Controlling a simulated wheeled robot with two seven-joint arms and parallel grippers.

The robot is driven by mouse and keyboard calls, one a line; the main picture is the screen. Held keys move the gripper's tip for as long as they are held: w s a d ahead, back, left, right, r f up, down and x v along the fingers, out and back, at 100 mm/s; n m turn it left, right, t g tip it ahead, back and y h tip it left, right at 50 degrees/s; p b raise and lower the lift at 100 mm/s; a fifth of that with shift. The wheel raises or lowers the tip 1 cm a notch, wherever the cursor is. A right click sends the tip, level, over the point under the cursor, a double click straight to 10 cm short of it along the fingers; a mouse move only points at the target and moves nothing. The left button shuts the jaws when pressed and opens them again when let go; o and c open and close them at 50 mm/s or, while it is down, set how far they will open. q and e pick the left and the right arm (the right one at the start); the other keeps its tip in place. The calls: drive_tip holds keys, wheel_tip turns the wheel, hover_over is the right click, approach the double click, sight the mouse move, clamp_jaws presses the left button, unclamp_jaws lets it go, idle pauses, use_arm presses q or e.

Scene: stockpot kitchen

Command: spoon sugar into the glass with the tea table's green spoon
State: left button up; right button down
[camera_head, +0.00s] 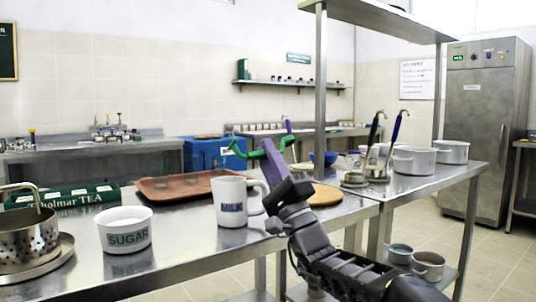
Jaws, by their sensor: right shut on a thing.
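My right gripper (279,152) comes in from the lower right and is shut on the green spoon (240,151), above the table behind the milk mug. The spoon's green end points left; purple parts show beside it, and the grip is partly hidden by the dark gripper body. The white sugar bowl (124,222), marked SUGAR, stands at the left front of the steel tea table (190,246), well left of the gripper. I see its rim, but cannot make out its contents clearly. I cannot pick out a glass. My left gripper is not in view.
A white MILK mug (231,201) stands between bowl and gripper. A brown tray (150,190), green tea box (90,194) and perforated metal pot (22,240) are nearby. A round wooden board (325,194) lies right. Pots (413,161) and upright ladles (397,126) stand on the right counter.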

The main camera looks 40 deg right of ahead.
drive_tip(key=f+g+b, duration=0.1)
drive_tip(key=g, duration=0.1)
drive_tip(key=f+g+b, duration=0.1)
drive_tip(key=b, duration=0.1)
drive_tip(key=f+g+b, duration=0.1)
drive_tip(key=g+b, duration=0.1)
drive_tip(key=shift+s+d+f+g+h, duration=0.25)
drive_tip(key=shift+s+g+h, duration=0.05)
drive_tip(key=shift+r+g, duration=0.1)
drive_tip(key=shift+g, duration=0.4)
